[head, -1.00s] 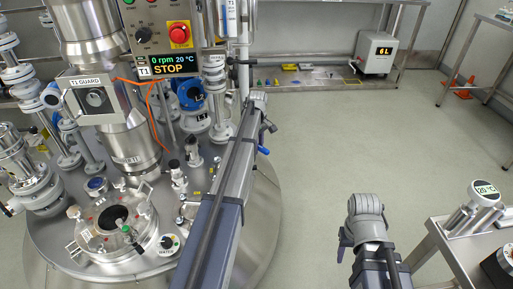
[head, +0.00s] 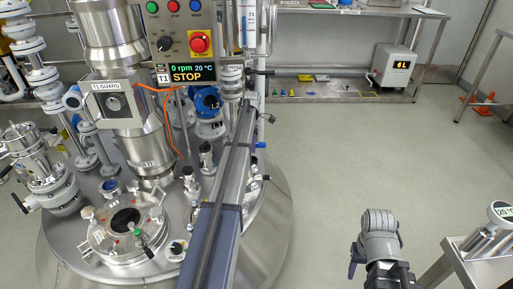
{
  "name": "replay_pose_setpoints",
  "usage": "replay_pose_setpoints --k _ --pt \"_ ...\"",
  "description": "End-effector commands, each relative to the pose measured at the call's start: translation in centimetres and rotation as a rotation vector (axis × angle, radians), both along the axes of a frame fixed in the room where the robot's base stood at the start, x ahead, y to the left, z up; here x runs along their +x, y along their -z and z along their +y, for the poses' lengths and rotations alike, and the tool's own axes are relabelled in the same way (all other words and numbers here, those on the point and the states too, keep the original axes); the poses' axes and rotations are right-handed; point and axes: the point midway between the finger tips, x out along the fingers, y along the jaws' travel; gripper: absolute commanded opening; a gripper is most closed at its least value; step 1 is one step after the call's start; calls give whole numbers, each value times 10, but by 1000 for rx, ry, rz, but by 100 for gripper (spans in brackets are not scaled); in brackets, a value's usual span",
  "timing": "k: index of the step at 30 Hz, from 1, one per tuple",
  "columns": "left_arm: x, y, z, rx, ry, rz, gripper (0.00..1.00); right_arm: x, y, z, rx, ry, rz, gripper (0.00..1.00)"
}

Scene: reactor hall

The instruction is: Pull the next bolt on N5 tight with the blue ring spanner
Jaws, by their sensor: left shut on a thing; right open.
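My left arm reaches up across the right side of the steel vessel (head: 275,225). My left gripper (head: 264,125) is at the arm's far end, small and mostly hidden behind the arm. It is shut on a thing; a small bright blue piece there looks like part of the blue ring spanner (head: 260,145). The spanner's ring is not clear. I cannot read an N5 label or tell whether the spanner touches a bolt. My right gripper (head: 384,195) is open and empty over the floor at the lower right, mostly hidden by its wrist.
The control box (head: 187,45) reads 0 rpm, 20 °C, STOP. The guard housing (head: 113,102) and a round manway (head: 124,222) are on the vessel's left. A steel stand (head: 470,262) is at the lower right, a white 6L box (head: 395,66) at the back. The middle floor is clear.

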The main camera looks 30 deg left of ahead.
Motion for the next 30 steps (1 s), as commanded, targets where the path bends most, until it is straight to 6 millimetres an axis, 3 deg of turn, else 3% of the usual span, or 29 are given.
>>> replay_pose_setpoints --k 5,15,17,30 --pt "0 12 0 0 2 0 0 0 12 0 -1 0 0 50" --pt "0 55 -1 0 5 0 0 1 55 -2 -8 -4 -3 50" --pt "-12 46 -6 0 83 0 0 1 46 -2 -8 -2 -2 50" --pt "-65 46 -18 1 582 0 0 1 46 -2 -8 -3 -3 50"
